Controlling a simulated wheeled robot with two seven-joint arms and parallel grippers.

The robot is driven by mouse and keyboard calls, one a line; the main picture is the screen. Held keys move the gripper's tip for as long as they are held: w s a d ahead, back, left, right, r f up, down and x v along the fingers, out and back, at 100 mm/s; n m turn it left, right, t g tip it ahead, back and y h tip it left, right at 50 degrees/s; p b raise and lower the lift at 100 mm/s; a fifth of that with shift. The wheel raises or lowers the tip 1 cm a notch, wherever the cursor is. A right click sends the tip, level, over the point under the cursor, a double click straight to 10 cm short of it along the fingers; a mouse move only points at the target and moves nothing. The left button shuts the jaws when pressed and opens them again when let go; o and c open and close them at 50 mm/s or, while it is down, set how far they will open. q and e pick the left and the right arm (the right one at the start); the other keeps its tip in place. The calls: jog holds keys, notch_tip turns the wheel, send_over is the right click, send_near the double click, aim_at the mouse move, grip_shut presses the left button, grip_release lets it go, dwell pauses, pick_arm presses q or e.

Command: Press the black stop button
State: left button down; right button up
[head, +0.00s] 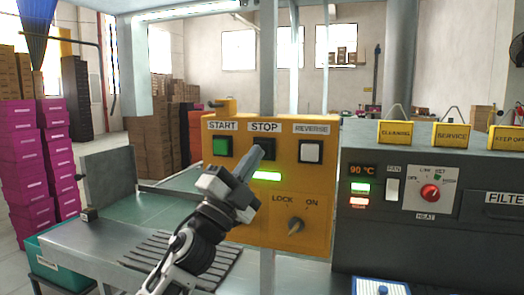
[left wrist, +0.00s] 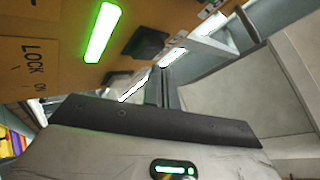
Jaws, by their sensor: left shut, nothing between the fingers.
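The black stop button (head: 268,143) sits under the STOP label on a yellow control panel (head: 318,205), between a green start button (head: 221,147) and a white reverse button (head: 310,151). My left gripper (head: 256,154) is shut and empty. Its tips are at the lower left of the stop button in the head view and hide part of it. The black button (left wrist: 150,43) also shows in the left wrist view, just beyond the closed fingers (left wrist: 165,75). I cannot tell whether the tips touch it. My right gripper is out of view.
A lit green indicator (head: 266,176) and a LOCK/ON knob (head: 295,225) are below the buttons. A dark machine with a heat dial (head: 430,193) stands to the right. Magenta boxes (head: 20,165) are stacked at the left.

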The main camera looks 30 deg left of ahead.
pick_arm(q)
jog(key=shift+w, duration=0.1)
dwell(0.7)
jog(key=shift+w+a+h, duration=0.1)
jog(key=shift+w+h, duration=0.2)
jog(key=shift+w, duration=0.05)
jog(key=shift+w+a, duration=0.15)
jog(key=shift+w, duration=0.35)
dwell(0.8)
jog(key=shift+s, duration=0.1)
jog(key=shift+s+d, duration=0.2)
jog(key=shift+s, duration=0.65)
jog(key=s, duration=0.2)
jog(key=s+d+p, duration=0.1)
jog(key=s, duration=0.1)
jog(key=shift+s+d, duration=0.1)
jog(key=shift+s, duration=0.3)
dwell(0.6)
